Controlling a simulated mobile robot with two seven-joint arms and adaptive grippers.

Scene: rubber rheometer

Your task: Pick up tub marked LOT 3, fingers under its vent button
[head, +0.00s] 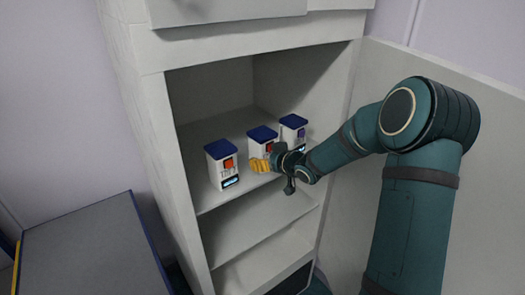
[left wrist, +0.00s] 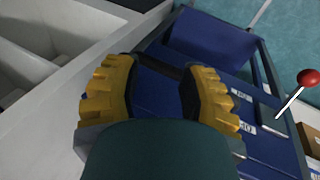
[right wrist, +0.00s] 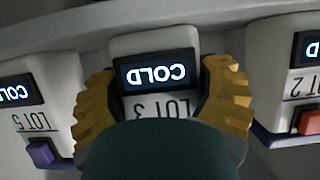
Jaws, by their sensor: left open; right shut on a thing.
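Three white tubs with blue lids stand on a cabinet shelf in the head view. The middle one is the LOT 3 tub (head: 257,147); its label and lit COLD display show upside down in the right wrist view (right wrist: 155,74). My right gripper (head: 262,165) is shut on this tub, one yellow finger on each side (right wrist: 160,100). In the head view its fingers sit below the tub's orange-red vent button (head: 268,147). The button is hidden in the right wrist view. The tub appears to be still on the shelf. My left gripper (left wrist: 160,88) is open and empty, away from the cabinet.
The LOT 2 tub (head: 216,172), with an orange button, stands left; the LOT 5 tub (head: 290,131), with a purple button, stands right, close by. The cabinet's open door (head: 370,85) is at right. A red-knobbed lever (left wrist: 309,78) rises beside blue equipment (left wrist: 210,38) near my left gripper.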

